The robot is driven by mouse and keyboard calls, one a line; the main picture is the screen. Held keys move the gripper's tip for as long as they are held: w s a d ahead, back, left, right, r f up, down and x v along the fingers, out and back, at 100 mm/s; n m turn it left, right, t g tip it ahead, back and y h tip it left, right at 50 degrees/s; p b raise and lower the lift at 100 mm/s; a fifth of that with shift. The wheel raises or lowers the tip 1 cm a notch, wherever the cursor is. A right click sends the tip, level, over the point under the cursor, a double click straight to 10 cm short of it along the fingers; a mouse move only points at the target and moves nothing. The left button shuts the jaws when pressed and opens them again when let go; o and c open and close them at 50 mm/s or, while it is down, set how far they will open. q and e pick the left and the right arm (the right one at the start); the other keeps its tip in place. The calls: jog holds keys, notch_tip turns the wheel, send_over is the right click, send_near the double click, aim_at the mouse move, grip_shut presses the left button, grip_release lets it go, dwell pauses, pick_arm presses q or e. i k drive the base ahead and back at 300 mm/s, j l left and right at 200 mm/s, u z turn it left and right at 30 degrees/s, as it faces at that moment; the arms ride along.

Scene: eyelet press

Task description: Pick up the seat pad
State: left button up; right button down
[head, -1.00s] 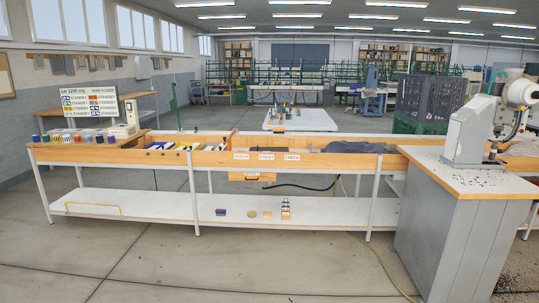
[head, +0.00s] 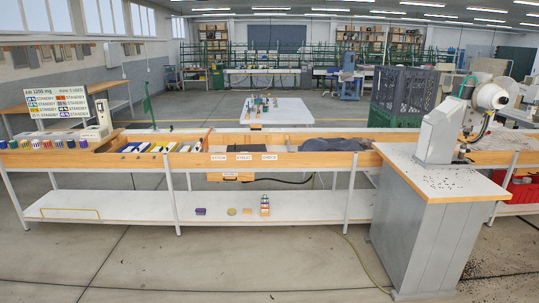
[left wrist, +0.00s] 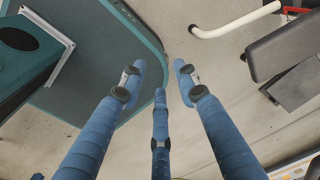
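I cannot make out a seat pad for certain in either view. On the lower white shelf in the head view lie a purple block (head: 201,211), a yellowish round piece (head: 232,211), a small orange piece (head: 247,211) and a small stack of coloured pieces (head: 265,205). Neither gripper shows in the head view.
A long wooden-edged bench (head: 290,159) crosses the head view. An eyelet press (head: 440,130) stands on a grey cabinet (head: 430,235) at right. A dark flat slab (left wrist: 285,40) and a white bar (left wrist: 235,20) show in the wrist view.

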aim_at(261, 147)
jog(key=i, duration=4.4)
